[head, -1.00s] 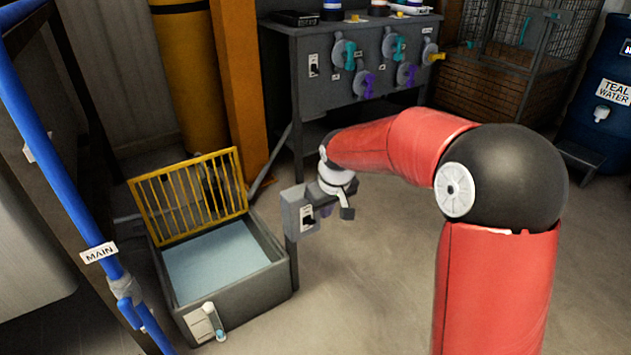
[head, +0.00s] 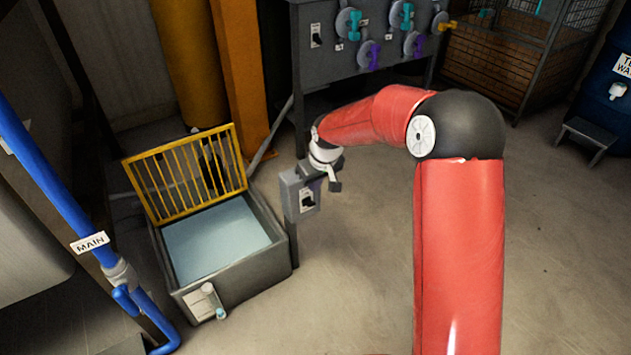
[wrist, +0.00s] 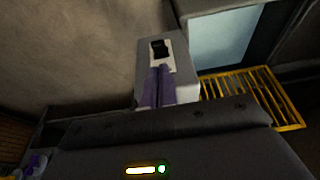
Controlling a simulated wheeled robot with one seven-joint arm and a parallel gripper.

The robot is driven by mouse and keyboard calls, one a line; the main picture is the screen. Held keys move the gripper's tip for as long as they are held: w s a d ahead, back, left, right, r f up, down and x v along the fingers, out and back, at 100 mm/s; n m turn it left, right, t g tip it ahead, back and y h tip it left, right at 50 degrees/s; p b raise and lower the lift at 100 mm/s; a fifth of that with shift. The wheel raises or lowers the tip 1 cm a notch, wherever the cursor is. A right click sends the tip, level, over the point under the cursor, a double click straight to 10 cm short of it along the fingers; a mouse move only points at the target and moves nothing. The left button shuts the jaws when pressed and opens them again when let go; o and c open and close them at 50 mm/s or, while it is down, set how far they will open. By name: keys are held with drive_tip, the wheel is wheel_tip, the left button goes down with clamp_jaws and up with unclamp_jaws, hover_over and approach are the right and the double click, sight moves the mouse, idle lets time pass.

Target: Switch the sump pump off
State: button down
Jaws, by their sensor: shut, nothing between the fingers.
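The sump pump's grey switch box (head: 291,192) stands on a post beside the sump. Its black switch (head: 306,201) sits on a pale plate; I cannot tell its on or off position. In the wrist view the box (wrist: 186,75) is straight ahead, with the black switch (wrist: 159,48) just beyond the fingertips. My gripper (wrist: 159,68) has its purple fingers shut together and empty, pointing at the plate just below the switch in that picture. Whether they touch is unclear. In the head view my gripper (head: 319,187) is close to the box's front right, its fingers barely visible.
The sump (head: 245,278) holds water, and its yellow grate (head: 187,178) stands raised. A blue pipe (head: 50,170) labelled MAIN runs at left. A grey bench (head: 345,65) with valves and another switch (head: 316,35) stands behind.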

sight(310, 202)
drive_tip(key=x, duration=0.6)
drive_tip(key=shift+w+f, duration=0.15)
drive_tip(key=shift+f, duration=0.15)
drive_tip(key=shift+f+b, duration=0.1)
drive_tip(key=shift+b, duration=0.3)
